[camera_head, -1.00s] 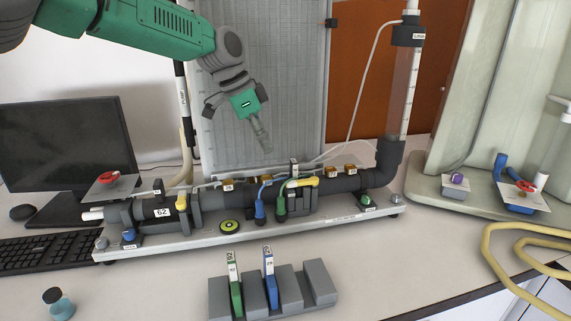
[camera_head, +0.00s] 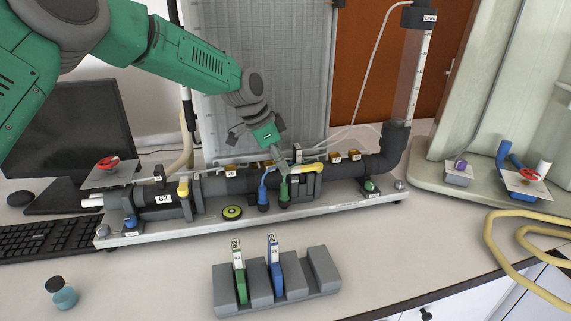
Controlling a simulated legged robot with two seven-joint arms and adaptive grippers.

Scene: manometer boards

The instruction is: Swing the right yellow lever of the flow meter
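The flow meter is a dark grey pipe assembly (camera_head: 235,184) on a light base plate across the bench. Its right yellow lever (camera_head: 310,168) lies roughly along the pipe, pointing right. Its left yellow lever (camera_head: 183,188) is near the left end. My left gripper (camera_head: 282,160) comes down from the upper left with its fingers together, and they look empty. The fingertips are just left of and behind the right yellow lever; I cannot tell whether they touch it. My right gripper is not in view.
Blue (camera_head: 263,193) and green (camera_head: 284,191) tube connectors stand in front of the pipe near the lever. A grey rack (camera_head: 325,269) holds green and blue upright pieces in front. A small bottle (camera_head: 63,293) stands front left. A yellow hose (camera_head: 495,237) lies at right.

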